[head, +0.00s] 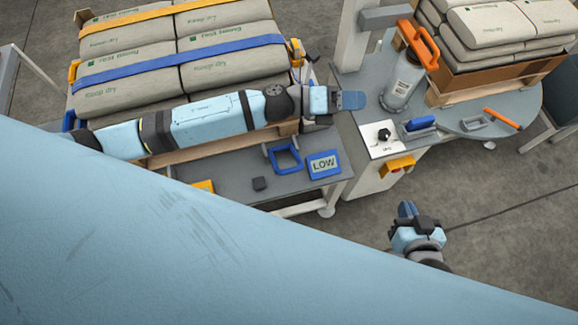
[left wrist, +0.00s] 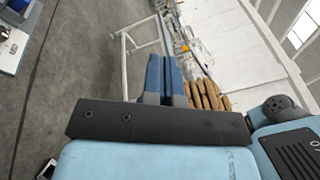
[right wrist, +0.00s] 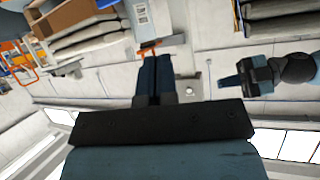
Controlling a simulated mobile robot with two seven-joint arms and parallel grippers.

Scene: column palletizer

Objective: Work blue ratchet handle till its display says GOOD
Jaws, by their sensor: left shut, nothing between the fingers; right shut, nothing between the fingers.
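The blue ratchet handle (head: 285,158), an upright open frame, stands at the edge of the grey bench beside the pallet. To its right, the blue-framed display (head: 323,164) reads LOW. My left arm reaches across the front of the load. My left gripper (head: 350,100) is shut and empty, above and to the right of the handle and apart from it. Its closed blue fingers (left wrist: 166,76) show in the left wrist view. My right gripper (head: 407,209) is shut and empty over the floor, right of and below the display. Its fingers (right wrist: 155,75) touch nothing.
A blue strap (head: 180,62) crosses the stacked sacks (head: 215,68). The right counter holds a grey canister with an orange handle (head: 418,45), a black knob (head: 384,134) and a blue-handled tool (head: 420,123). A yellow box (head: 397,166) juts from its front. Floor at lower right is open.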

